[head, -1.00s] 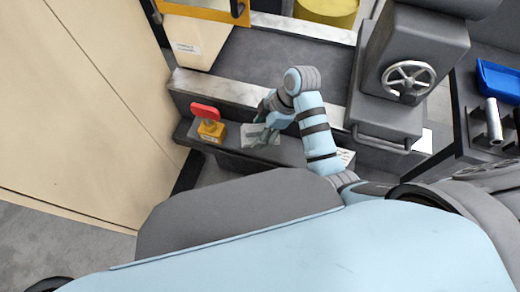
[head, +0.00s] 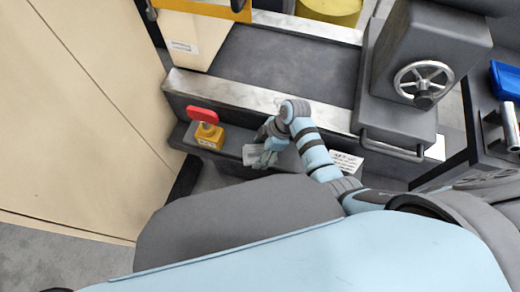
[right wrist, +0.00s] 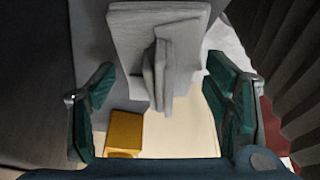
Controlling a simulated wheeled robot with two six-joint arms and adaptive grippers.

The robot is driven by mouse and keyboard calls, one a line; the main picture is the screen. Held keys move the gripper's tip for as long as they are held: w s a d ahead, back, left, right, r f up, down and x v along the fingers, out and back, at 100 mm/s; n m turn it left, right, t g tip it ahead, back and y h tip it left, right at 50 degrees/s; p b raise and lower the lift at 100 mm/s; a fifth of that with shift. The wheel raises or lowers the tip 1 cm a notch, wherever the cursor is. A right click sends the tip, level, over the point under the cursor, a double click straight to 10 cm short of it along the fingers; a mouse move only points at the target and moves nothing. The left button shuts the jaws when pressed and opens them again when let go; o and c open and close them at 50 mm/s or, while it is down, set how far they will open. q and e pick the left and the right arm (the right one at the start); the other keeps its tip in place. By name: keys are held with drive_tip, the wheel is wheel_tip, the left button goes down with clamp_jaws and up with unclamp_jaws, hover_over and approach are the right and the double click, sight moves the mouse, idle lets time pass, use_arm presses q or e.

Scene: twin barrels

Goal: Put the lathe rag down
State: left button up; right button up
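The lathe rag (head: 250,153) is a small pale grey cloth at the dark ledge in front of the machine. It fills the upper middle of the right wrist view (right wrist: 130,35), folded flat with a raised pinched ridge. My right gripper (head: 266,158) is at the rag's right side in the head view. In the right wrist view its two green-padded fingers stand wide apart, one on each side of the rag, with gaps between pads and cloth. Whether the rag rests fully on the ledge is hard to tell. My left gripper is not in view.
A yellow box with a red top (head: 207,130) stands on the ledge left of the rag. A handwheel (head: 423,82) and a bar handle (head: 392,147) project at the right. A pale cabinet (head: 85,100) closes off the left side. A white printed card (head: 345,163) lies right of my arm.

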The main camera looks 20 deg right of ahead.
drive_tip(key=shift+r, duration=0.2)
drive_tip(key=shift+d+r, duration=0.1)
drive_tip(key=shift+r, duration=0.2)
drive_tip(key=p+v, duration=0.3)
drive_tip(key=v, duration=0.8)
drive_tip(key=shift+r+p, duration=0.2)
drive_tip(key=shift+p, duration=0.2)
